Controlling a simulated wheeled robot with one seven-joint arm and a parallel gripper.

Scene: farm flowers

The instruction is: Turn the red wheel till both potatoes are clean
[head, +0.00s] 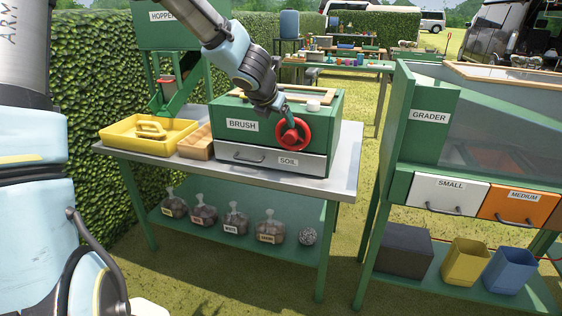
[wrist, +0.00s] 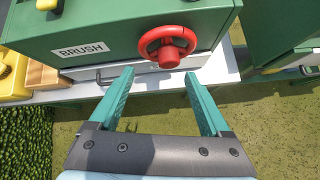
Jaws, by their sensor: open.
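The red wheel (head: 293,134) is on the front of the green box labelled BRUSH (head: 330,112), at its right side. In the wrist view the red wheel (wrist: 167,46) shows beyond my fingers, with a round red hub at its middle. My gripper (wrist: 161,85) is open and empty, its two green fingers spread apart in front of the wheel. In the head view my gripper (head: 286,115) is by the wheel's upper left; whether it touches cannot be told. No potatoes can be made out; the inside of the box is hidden.
A SOIL drawer (head: 250,158) is shut under the box. The green HOPPER (head: 150,35) is behind the tray. The GRADER (head: 405,125) stands to the right, across a grassy gap.

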